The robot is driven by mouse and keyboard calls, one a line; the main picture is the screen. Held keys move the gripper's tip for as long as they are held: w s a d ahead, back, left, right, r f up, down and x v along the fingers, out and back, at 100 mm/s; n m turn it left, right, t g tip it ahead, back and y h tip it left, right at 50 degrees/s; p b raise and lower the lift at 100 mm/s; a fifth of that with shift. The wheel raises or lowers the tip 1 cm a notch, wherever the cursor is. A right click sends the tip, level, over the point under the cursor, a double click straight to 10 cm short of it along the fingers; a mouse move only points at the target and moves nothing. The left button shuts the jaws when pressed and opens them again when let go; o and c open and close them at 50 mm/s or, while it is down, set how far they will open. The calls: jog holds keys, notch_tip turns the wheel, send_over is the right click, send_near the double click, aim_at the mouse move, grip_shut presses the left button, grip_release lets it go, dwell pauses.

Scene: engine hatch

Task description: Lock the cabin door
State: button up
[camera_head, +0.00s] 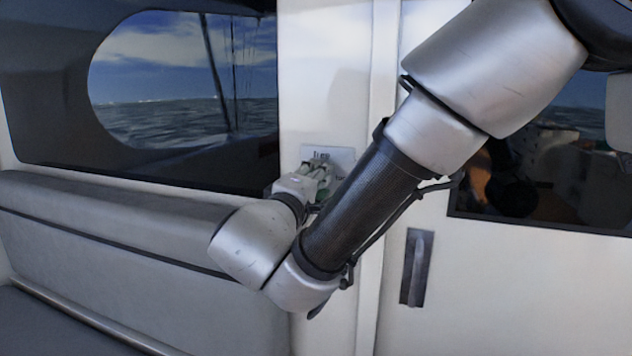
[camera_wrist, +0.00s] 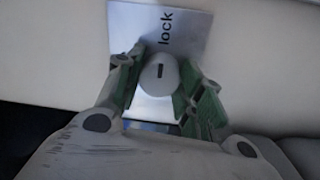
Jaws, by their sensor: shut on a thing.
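The lock plate (camera_head: 342,156) is a metal plate on the white wall panel left of the cabin door (camera_head: 436,260). In the wrist view the lock plate (camera_wrist: 189,22) carries the word "lock" and a round white knob (camera_wrist: 158,76) with a short dark mark on it. My gripper (camera_head: 318,176) is at the plate, and in the wrist view its green-lined fingers (camera_wrist: 157,88) are shut on the knob from both sides. The door has a vertical handle (camera_head: 419,268) on a dark plate. In the head view my gripper hides the knob.
A grey padded bench (camera_head: 130,255) runs along the left wall under a large window (camera_head: 185,75). The door has a dark window (camera_head: 560,170) at the right. My arm crosses in front of the door frame and hides part of it.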

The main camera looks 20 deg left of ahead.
jog(key=shift+f, duration=0.1)
dwell(0.4)
jog(key=o, duration=1)
jog(key=s, duration=0.8)
jog(key=s+a, duration=0.1)
jog(key=s, duration=0.3)
jog(key=shift+f, duration=0.25)
